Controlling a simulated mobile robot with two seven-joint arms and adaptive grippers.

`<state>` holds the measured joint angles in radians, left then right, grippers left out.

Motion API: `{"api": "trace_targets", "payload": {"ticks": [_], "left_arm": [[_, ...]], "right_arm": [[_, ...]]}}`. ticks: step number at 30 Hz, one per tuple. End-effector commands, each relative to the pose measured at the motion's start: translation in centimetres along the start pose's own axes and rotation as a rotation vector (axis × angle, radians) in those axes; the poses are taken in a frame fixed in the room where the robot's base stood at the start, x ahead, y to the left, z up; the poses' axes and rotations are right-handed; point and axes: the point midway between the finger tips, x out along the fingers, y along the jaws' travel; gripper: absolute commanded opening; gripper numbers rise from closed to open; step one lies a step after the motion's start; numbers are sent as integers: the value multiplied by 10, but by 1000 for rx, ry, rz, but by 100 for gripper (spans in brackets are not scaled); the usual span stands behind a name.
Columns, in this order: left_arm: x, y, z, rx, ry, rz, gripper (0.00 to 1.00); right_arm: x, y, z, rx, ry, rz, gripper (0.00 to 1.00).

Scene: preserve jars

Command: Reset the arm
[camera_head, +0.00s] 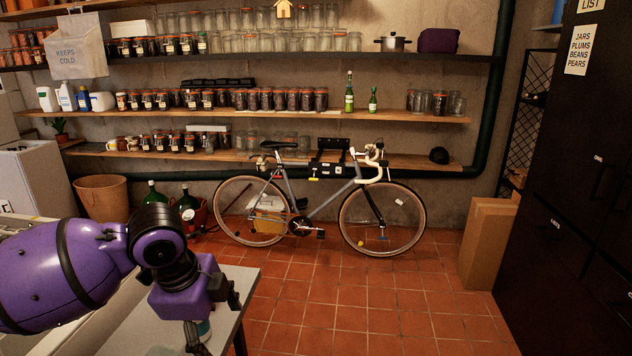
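My purple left arm comes in from the left. Its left gripper (214,317) is above the pale grey table (140,325) at the lower left. Its two dark fingers are spread apart, one to the right and one lower down. A small pale and teal object (203,328) shows below the gripper body, between the fingers and mostly hidden. I cannot tell whether it touches them. My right gripper is not in view.
A bicycle (310,192) leans by the back wall under shelves of jars (280,98). A cardboard box (487,240) stands beside dark cabinets (570,200) on the right. A bin (103,197) and green bottles (186,205) stand at left. The tiled floor (350,310) is clear.

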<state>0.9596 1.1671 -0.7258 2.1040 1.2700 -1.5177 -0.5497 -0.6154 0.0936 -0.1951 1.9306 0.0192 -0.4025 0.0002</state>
Motion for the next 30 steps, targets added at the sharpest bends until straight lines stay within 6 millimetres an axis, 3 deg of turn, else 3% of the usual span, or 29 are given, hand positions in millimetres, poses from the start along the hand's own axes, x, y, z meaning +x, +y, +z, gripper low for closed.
{"api": "trace_targets", "payload": {"ticks": [3, 7, 12, 16, 20, 23, 26, 30], "left_arm": [[2, -40, -25, -72, 94, -154, 72], [21, -70, -57, -182, 249, -300, 72], [52, -84, -83, -338, 437, -423, 72], [84, -77, -90, -493, 573, -494, 72], [122, -50, -81, -680, 675, -556, 72], [153, -18, -64, -823, 710, -594, 72], [184, 26, -41, -962, 705, -623, 72], [228, 108, -7, -1149, 631, -635, 72]], "right_arm": [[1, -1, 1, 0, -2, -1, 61], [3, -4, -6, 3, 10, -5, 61], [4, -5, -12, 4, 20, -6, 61], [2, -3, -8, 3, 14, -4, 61], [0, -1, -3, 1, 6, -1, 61], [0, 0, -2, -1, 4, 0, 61], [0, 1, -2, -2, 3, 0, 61], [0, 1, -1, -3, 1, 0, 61]]}}
